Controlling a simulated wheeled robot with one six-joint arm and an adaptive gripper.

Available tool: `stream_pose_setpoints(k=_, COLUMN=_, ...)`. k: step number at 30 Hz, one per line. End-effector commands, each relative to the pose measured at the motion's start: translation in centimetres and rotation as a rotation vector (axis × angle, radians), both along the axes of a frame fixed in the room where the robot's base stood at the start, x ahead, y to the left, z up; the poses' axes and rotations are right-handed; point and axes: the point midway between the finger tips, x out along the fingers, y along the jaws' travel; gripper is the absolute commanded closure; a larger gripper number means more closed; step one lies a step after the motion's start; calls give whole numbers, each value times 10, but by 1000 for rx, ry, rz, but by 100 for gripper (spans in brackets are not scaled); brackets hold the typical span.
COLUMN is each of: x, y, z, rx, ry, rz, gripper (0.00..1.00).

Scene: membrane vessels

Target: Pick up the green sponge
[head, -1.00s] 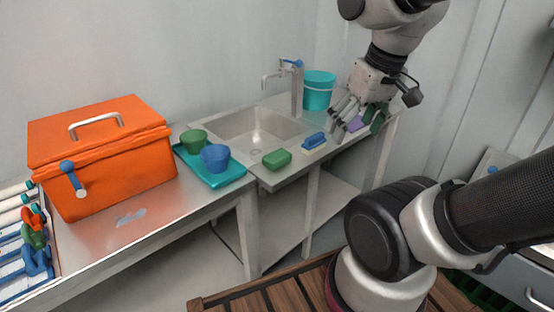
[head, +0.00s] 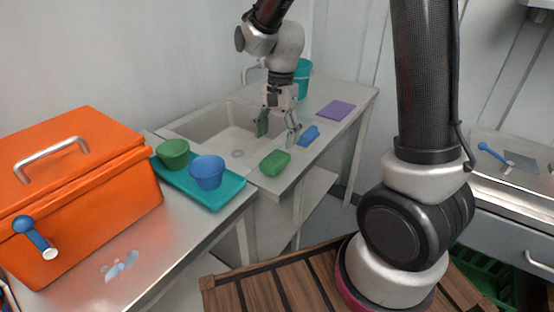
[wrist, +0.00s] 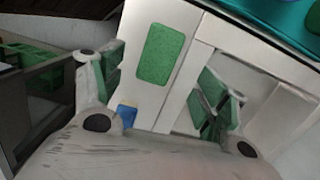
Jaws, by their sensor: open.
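The green sponge (head: 275,163) lies flat on the front rim of the sink counter, just right of the teal tray. In the wrist view the sponge (wrist: 162,54) lies ahead of the fingers, between their lines and nearer the left one. My gripper (head: 277,128) is open and empty above the sink's front edge, behind the sponge and apart from it. Its green-padded fingers (wrist: 165,90) are spread wide.
A blue brush or sponge (head: 300,136) lies right of the green sponge, close to my gripper. A teal tray (head: 222,200) holds a green cup (head: 173,153) and a blue cup (head: 207,171). The faucet and teal bucket (head: 302,78) stand behind. A purple cloth (head: 336,110) lies at right.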

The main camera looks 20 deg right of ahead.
Motion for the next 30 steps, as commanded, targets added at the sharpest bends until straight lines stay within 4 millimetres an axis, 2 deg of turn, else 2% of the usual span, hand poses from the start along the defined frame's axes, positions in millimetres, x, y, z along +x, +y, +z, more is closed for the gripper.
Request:
stream_pose_setpoints(k=5, x=-1, y=1, z=-9, rx=-5, ry=7, rz=-67, gripper=26)
stream_pose_setpoints(k=19, x=-5, y=6, z=-73, rx=-5, ry=6, rz=-66, gripper=26)
stream_pose_setpoints(k=27, x=-5, y=7, z=-77, rx=-4, ry=4, rz=-65, gripper=26)
stream_pose_setpoints(k=28, x=-5, y=7, z=-77, rx=-4, ry=4, rz=-65, gripper=28)
stream_pose_setpoints(k=30, x=-5, y=7, z=-77, rx=-4, ry=4, rz=-65, gripper=40)
